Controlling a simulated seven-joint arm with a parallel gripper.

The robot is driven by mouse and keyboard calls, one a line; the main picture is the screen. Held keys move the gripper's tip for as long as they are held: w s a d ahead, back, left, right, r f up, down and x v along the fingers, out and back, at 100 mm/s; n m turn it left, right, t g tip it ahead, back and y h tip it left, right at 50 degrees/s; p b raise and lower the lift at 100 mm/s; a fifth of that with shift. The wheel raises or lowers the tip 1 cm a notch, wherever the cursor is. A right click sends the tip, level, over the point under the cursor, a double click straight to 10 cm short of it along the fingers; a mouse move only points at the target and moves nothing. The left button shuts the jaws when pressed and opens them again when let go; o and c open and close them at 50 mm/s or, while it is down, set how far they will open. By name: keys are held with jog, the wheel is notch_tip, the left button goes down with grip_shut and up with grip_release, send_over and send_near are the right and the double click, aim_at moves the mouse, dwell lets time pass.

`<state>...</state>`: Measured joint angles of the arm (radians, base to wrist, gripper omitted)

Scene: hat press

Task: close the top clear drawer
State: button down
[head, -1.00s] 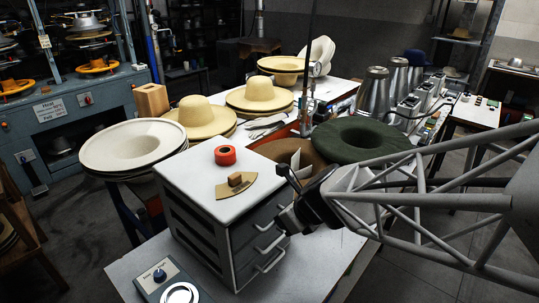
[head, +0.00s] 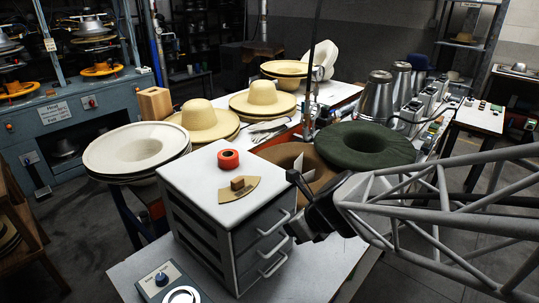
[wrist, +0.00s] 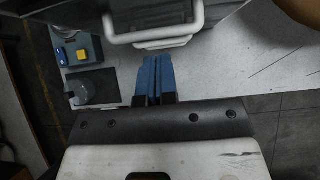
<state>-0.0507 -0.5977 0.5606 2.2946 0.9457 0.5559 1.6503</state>
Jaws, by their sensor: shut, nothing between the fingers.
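A small drawer cabinet (head: 205,170) has a white top and dark drawers stacked below it. The top drawer's light handle (head: 273,223) is on the right-facing front, with more handles under it. How far the top drawer stands out is hard to tell. My gripper (head: 293,205) is right of the cabinet front, close to the top handle. In the wrist view, my gripper's blue fingers (wrist: 155,60) are together and empty. Their tips are just below a pale handle (wrist: 155,40) in the picture; contact cannot be told.
A red tape roll (head: 228,158) and a tan curved piece with a wooden block (head: 238,184) lie on the cabinet top. A control box with a dial (head: 162,280) stands in front. Hats (head: 365,140) crowd the table behind. The grey surface right of the cabinet is clear.

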jog(key=v, duration=1.1)
jog(key=shift+s+d+f, duration=0.2)
jog(key=shift+s+d, duration=0.15)
jog(key=shift+s, duration=0.05)
jog(key=s+d+n+g+h, duration=0.1)
jog(key=s+d+n+h, duration=0.1)
jog(key=n, duration=1.1)
jog(key=s+d+r+n+g+h, duration=0.1)
jog(key=s+n, duration=0.5)
jog(key=n, duration=0.7)
jog(key=d+h, duration=0.1)
jog(key=h, duration=0.1)
jog(key=shift+s+d+n+g+h, duration=0.25)
jog(key=shift+s+n+g+h, duration=0.05)
jog(key=shift+g+h, duration=0.1)
